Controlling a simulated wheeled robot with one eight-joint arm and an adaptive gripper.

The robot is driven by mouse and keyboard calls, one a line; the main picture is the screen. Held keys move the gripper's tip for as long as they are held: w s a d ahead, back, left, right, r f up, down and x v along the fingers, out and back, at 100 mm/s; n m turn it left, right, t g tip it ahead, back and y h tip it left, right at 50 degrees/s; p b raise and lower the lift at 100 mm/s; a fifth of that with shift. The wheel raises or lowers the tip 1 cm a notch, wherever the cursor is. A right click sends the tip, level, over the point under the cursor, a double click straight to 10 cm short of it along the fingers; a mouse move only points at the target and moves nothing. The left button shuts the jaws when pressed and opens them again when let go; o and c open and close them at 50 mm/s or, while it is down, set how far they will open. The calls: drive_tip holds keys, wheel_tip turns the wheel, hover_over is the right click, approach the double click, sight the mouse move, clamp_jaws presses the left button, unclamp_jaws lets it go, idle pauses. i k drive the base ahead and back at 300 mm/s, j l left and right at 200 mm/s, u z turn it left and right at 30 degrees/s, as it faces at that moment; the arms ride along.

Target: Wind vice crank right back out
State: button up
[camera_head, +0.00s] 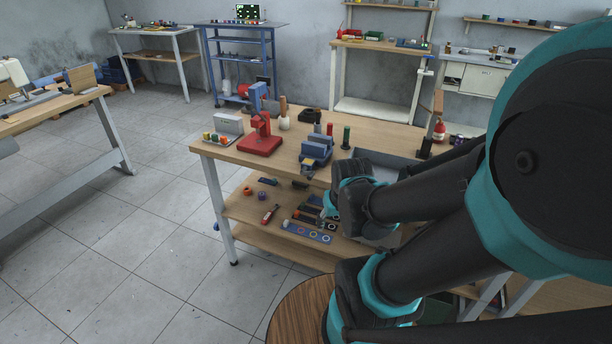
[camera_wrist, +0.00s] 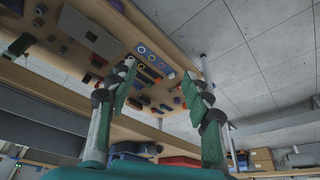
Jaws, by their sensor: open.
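The blue vice (camera_head: 317,148) stands upright near the front edge of the workbench top (camera_head: 268,164) in the head view. A yellowish part shows at its front; the crank is too small to make out clearly. My gripper (camera_wrist: 163,78) shows in the wrist view with its two green-padded fingers wide apart and nothing between them. In the head view my arm hides most of the gripper, so its exact distance from the vice cannot be told. I cannot pick out the vice with certainty in the wrist view.
A red press (camera_head: 261,138) stands left of the vice, with a dark green post (camera_head: 346,137) to its right. A grey tray (camera_head: 381,160) lies farther right. The lower shelf (camera_head: 246,206) holds a blue ringed board (camera_head: 307,232) and loose tools. The floor at left is clear.

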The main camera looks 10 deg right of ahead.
sight(303, 171)
drive_tip(key=l+u, duration=0.1)
drive_tip(key=u, duration=0.4)
drive_tip(key=k+u, duration=0.15)
drive_tip(key=u, duration=0.35)
drive_tip(key=k+l+u, duration=0.35)
drive_tip(key=k, duration=0.15)
drive_tip(key=k+u, duration=0.35)
drive_tip(key=k, duration=0.55)
